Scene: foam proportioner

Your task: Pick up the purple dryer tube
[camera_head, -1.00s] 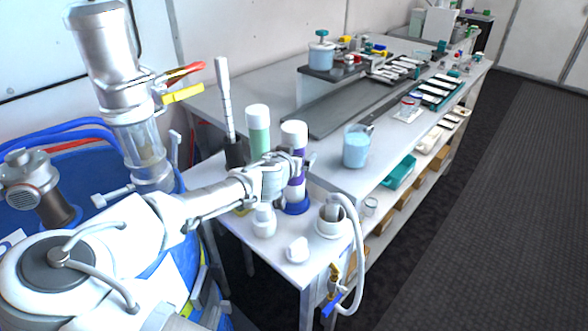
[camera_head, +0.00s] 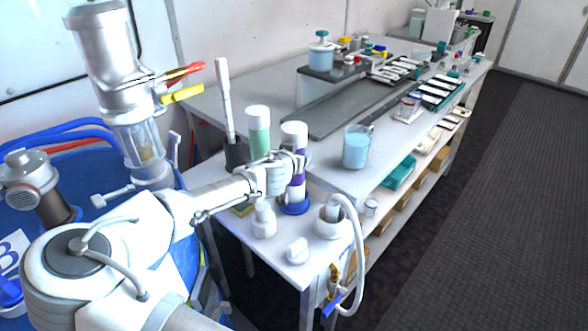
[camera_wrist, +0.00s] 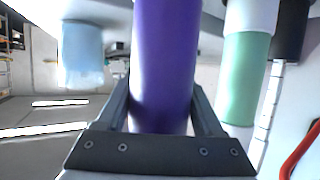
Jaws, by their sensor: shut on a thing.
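The purple dryer tube (camera_head: 296,188) stands upright in a blue round base on the near end of the bench, with a white cap on top. In the wrist view the purple tube (camera_wrist: 165,65) fills the middle, between the two dark fingers. My gripper (camera_head: 297,163) is shut on the tube around its upper part, below the white cap. My gripper (camera_wrist: 165,115) also shows in the wrist view, with one finger on each side of the tube. The tube's lower end looks to be in the blue base (camera_head: 294,207).
A green tube (camera_head: 259,138) with a white cap stands just left of the purple one. A black holder with a white stick (camera_head: 225,95) is farther left. A beaker of blue liquid (camera_head: 357,147) stands to the right. White bottles (camera_head: 263,220) and a hose cup (camera_head: 328,222) are close in front.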

